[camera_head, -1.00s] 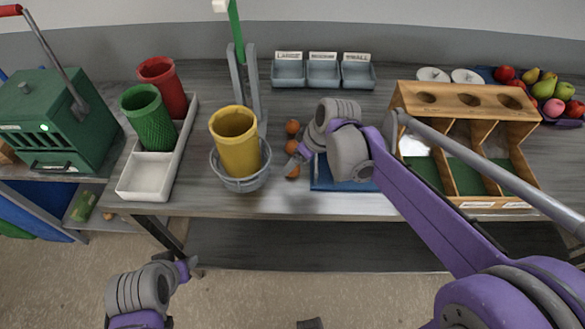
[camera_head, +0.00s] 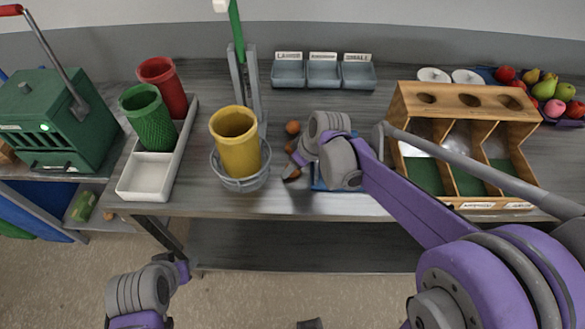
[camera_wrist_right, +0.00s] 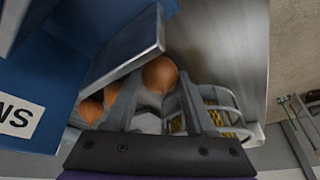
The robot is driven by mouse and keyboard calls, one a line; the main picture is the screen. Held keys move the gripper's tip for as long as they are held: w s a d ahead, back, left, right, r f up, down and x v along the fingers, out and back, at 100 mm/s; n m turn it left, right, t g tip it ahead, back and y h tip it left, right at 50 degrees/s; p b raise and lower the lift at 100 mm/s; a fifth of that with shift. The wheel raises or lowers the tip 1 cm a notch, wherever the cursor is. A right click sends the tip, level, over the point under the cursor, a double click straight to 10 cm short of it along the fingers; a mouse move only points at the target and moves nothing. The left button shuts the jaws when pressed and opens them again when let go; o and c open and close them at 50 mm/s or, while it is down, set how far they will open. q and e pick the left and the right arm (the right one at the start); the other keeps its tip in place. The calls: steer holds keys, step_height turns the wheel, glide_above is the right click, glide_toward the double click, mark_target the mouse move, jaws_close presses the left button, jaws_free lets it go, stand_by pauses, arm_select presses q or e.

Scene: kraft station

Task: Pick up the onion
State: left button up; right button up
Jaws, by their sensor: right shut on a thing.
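Several round orange-brown onions lie on the grey table between the yellow cup and the blue tray. My right gripper (camera_head: 291,174) is low at the front of this row. In the right wrist view an onion (camera_wrist_right: 160,75) sits between the fingertips of my right gripper (camera_wrist_right: 160,92), which is shut on it. Two other onions (camera_wrist_right: 91,110) show left of the fingers. My left gripper (camera_head: 183,269) hangs in front of the table; its jaw opening is unclear.
A yellow cup (camera_head: 235,145) in a wire basket (camera_head: 241,184) stands just left of the gripper. A blue tray (camera_head: 345,188) lies under my right wrist. A wooden divided rack (camera_head: 453,98) stands right. Labelled grey bins (camera_head: 323,74) are behind; a white tray (camera_head: 146,176) is left.

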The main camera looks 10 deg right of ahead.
steer(key=shift+c, duration=0.5)
step_height(320, 180, up, 10)
steer(key=shift+r+p, duration=0.1)
steer(key=shift+p, duration=0.25)
